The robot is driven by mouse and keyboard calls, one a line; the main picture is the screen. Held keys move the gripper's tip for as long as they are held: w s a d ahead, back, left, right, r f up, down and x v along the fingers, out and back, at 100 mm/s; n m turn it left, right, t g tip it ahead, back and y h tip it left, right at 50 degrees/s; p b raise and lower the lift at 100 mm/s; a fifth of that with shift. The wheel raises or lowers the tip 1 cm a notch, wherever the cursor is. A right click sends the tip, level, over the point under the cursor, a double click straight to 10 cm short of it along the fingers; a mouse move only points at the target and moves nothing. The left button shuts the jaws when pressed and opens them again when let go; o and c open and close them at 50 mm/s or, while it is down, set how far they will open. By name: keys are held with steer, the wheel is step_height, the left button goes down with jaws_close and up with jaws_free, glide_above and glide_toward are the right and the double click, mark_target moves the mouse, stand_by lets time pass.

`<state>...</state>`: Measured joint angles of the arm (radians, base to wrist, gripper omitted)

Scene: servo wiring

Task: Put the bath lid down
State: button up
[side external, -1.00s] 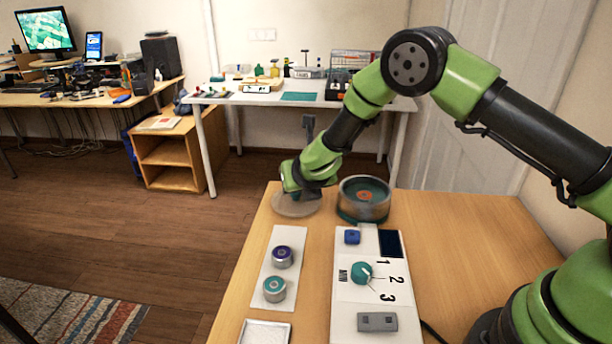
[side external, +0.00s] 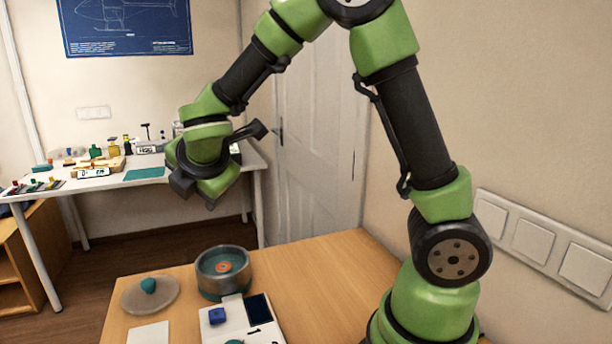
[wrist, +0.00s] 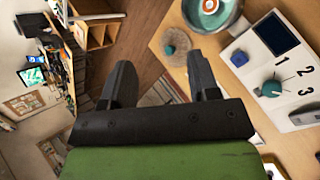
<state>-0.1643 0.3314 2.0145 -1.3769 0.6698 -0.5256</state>
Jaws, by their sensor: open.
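The bath lid (side external: 150,294) is a round, greyish disc with a teal knob on top. It lies flat on the wooden table at the left, beside the bath and apart from it; it also shows in the wrist view (wrist: 175,42). The bath (side external: 223,270) is a round metal pot, uncovered, with teal inside and an orange centre; part of it shows in the wrist view (wrist: 212,12). My gripper (wrist: 165,85) is open with nothing between its fingers. In the side external view my gripper (side external: 198,195) is high above the table, well clear of the lid.
A white panel (side external: 240,322) with a blue block, a dark screen and a teal knob stands in front of the bath. A white plate (side external: 148,334) lies in front of the lid. The table right of the bath is clear.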

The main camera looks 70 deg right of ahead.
steer(key=s+a+r+m+y, duration=0.2)
steer(key=s+r+m+y, duration=0.1)
steer(key=s+m, duration=0.7)
steer(key=s+a+r+m+y, duration=0.3)
steer(key=s+r+m+y, duration=0.1)
steer(key=s+m, duration=0.7)
steer(key=shift+a, duration=0.25)
